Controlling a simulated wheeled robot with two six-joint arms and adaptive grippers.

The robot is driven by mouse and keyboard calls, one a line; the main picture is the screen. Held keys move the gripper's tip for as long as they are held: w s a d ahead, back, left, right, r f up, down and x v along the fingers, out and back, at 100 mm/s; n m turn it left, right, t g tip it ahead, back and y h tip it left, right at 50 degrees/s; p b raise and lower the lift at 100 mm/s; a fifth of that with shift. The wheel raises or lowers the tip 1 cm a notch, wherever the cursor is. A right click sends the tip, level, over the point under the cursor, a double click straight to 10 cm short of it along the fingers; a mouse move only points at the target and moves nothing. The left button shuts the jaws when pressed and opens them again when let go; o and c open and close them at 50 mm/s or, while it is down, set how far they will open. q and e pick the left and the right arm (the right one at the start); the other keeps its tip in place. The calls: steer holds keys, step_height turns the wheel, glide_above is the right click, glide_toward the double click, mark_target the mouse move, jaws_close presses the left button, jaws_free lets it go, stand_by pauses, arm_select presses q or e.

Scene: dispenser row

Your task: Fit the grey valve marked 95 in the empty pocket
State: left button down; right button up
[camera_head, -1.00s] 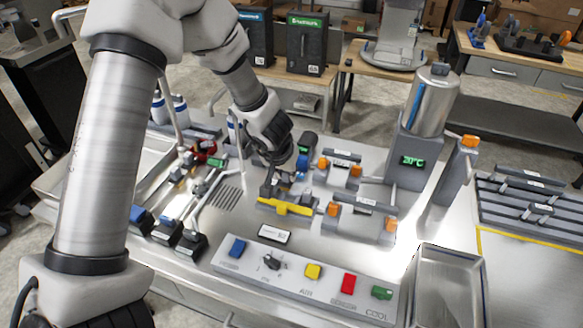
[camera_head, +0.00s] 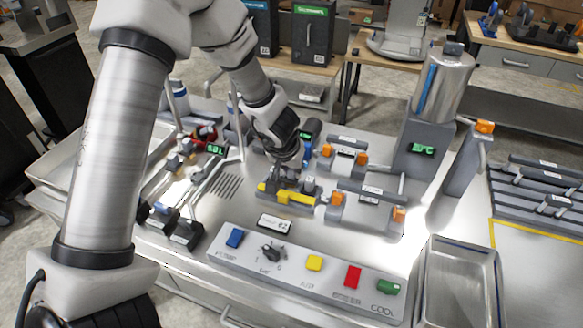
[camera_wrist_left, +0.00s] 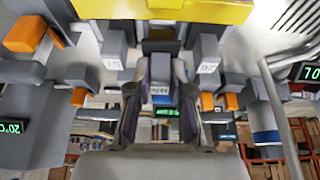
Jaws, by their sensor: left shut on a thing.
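My left gripper (camera_head: 287,176) is over the grey holder with a yellow front bar (camera_head: 290,196), near the middle of the bench. In the left wrist view its fingers (camera_wrist_left: 160,98) are shut on a small grey valve (camera_wrist_left: 160,72). The valve's label is too small to read. A grey block with a dark mark stands on either side of the fingers, one left (camera_wrist_left: 113,62) and one right (camera_wrist_left: 207,68). The yellow bar shows across the top of that view (camera_wrist_left: 160,10). The empty pocket is hidden or cannot be made out. My right gripper is not in view.
Grey fixtures with orange clamps (camera_head: 370,195) stand close to the right of the holder. A metal cylinder on a grey stand (camera_head: 440,85) rises behind them. The button panel (camera_head: 305,275) lies in front. An empty metal tray (camera_head: 455,290) is at the front right.

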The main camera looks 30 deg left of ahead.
arm_select(q)
steer(key=shift+w, duration=0.1)
stand_by(0.3)
steer(key=shift+s+f+b, duration=0.2)
steer(key=shift+f+b, duration=0.4)
steer(key=shift+f, duration=0.25)
steer(key=shift+w+f, duration=0.15)
steer(key=shift+f, duration=0.2)
steer(key=c, duration=1)
jaws_free()
steer(key=shift+r, duration=0.1)
steer(key=v, duration=1.2)
